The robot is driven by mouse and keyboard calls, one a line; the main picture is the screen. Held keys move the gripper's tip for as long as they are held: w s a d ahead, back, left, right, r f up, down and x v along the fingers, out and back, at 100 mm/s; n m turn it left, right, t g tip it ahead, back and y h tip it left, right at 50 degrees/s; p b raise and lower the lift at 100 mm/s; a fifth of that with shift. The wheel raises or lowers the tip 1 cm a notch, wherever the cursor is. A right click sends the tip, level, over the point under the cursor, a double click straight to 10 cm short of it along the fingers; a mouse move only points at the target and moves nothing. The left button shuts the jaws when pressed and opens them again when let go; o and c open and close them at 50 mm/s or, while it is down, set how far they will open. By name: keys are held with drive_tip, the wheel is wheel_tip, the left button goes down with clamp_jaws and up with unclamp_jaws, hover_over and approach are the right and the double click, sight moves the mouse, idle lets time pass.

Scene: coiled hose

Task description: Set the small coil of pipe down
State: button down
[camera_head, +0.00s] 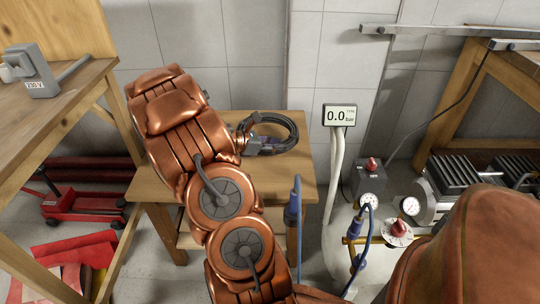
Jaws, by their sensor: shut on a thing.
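A small coil of dark pipe (291,127) shows over the small wooden table (300,179), behind and to the right of my copper-coloured arm. My gripper (262,146) is at the coil's lower left side and is shut on it. The fingers are small and partly hidden by the arm and the coil. I cannot tell whether the coil touches the tabletop or is held just above it.
A compressor tank with a red knob (397,228) is at the right. A wooden bench (60,95) stands at the left, with a red trolley jack (80,205) below. Bare tabletop shows in front of the coil.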

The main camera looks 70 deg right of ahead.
sight(276, 162)
drive_tip(key=shift+f+b, duration=0.6)
drive_tip(key=shift+f, duration=1.7)
drive_tip(key=c, duration=0.9)
unclamp_jaws()
drive_tip(key=shift+r, duration=0.1)
